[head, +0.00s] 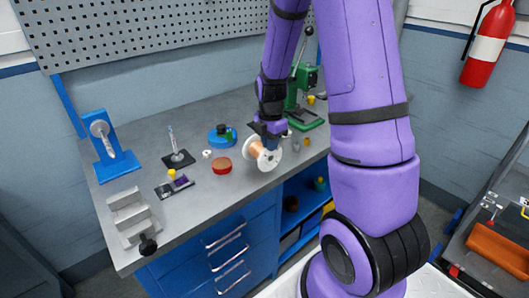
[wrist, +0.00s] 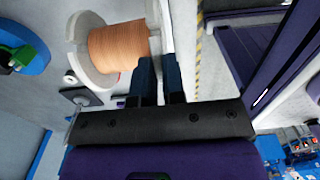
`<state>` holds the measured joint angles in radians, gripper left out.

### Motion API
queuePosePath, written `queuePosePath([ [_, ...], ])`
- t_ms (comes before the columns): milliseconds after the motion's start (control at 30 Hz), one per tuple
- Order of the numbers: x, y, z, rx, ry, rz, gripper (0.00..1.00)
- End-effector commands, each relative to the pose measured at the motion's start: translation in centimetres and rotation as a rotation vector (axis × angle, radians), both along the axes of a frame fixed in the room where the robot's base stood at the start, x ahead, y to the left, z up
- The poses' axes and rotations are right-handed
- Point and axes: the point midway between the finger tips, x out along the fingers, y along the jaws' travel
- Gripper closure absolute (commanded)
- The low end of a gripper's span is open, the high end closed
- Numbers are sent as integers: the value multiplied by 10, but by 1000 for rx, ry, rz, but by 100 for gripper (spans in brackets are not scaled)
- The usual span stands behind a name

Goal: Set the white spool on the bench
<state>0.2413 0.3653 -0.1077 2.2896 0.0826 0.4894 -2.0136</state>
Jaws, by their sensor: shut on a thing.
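The white spool (head: 254,150), wound with copper-coloured wire, is at the front edge of the grey bench (head: 235,190) in the head view. It lies on its side, its axis roughly level. In the wrist view the spool (wrist: 88,62) fills the upper left. My gripper (head: 269,140) comes down on it from above. Its two dark fingers (wrist: 160,62) are shut on the spool's near flange. I cannot tell whether the spool touches the bench top or hangs just above it.
A red round tin (head: 222,166) and a blue round base with a green part (head: 222,136) stand left of the spool. A green press (head: 303,110) stands behind. A grey stepped block (head: 130,215) and a blue stand (head: 112,150) are farther left. Bare bench lies in front of the tin.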

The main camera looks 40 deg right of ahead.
Motion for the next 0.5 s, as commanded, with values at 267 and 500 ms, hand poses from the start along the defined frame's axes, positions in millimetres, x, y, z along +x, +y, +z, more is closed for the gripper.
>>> queuePosePath([
  [267, 12, 11, -1, -1, 0, 2, 100],
  [500, 13, 13, -31, 1, 3, -1, 100],
])
